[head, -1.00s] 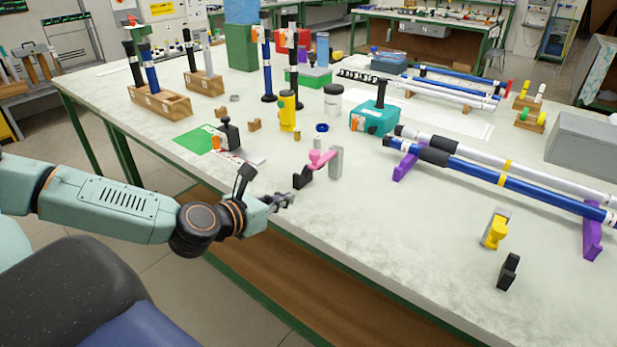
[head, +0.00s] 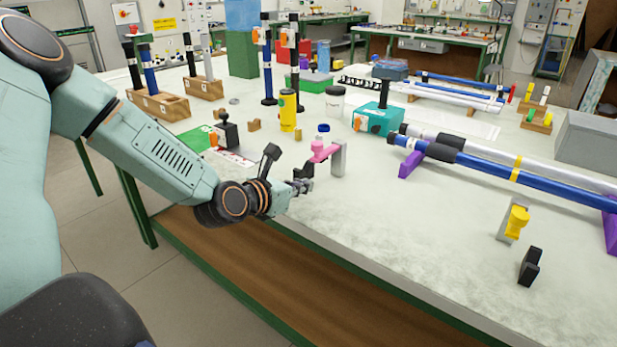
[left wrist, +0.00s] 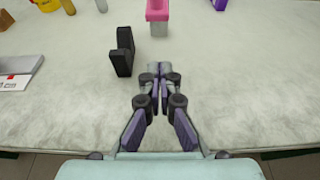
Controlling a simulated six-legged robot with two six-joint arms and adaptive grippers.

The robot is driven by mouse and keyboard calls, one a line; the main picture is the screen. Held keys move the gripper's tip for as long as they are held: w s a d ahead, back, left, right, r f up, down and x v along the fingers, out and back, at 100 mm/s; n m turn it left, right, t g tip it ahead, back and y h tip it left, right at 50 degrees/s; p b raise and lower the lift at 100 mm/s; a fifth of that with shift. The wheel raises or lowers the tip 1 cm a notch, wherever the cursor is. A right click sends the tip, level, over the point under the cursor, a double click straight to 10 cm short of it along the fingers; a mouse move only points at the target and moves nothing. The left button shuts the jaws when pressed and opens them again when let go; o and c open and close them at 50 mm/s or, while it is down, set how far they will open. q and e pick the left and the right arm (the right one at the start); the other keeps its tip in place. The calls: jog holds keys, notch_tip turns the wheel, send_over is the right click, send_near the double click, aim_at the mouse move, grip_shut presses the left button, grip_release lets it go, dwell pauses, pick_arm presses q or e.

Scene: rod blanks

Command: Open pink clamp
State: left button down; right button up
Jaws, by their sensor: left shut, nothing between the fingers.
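The pink clamp (head: 323,151) sits near the front edge of the table, with its pink arm beside a grey upright block (head: 339,158). Its pink part also shows at the top of the left wrist view (left wrist: 158,10). A black block with a slot (left wrist: 121,52) stands just in front of it and to the left. My left gripper (head: 306,186) is shut and empty, low over the table's front edge. In the left wrist view its fingertips (left wrist: 159,70) are together, short of the pink clamp and right of the black block. My right gripper is not in view.
A yellow clamp (head: 516,222) and a black block (head: 529,267) stand at the right front. A blue rod (head: 540,183) lies on purple supports behind them. A teal box (head: 376,120) and a yellow cylinder (head: 288,110) stand farther back. The table front between the clamps is clear.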

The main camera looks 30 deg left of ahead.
pick_arm(q)
jog(key=shift+b+x, duration=0.6)
jog(key=shift+x, duration=0.55)
notch_tip(320, 180, up, 3)
jog(key=shift+w+r+p, duration=0.1)
jog(key=shift+p, duration=0.65)
jog(key=shift+r, duration=0.45)
jog(key=shift+f, duration=0.15)
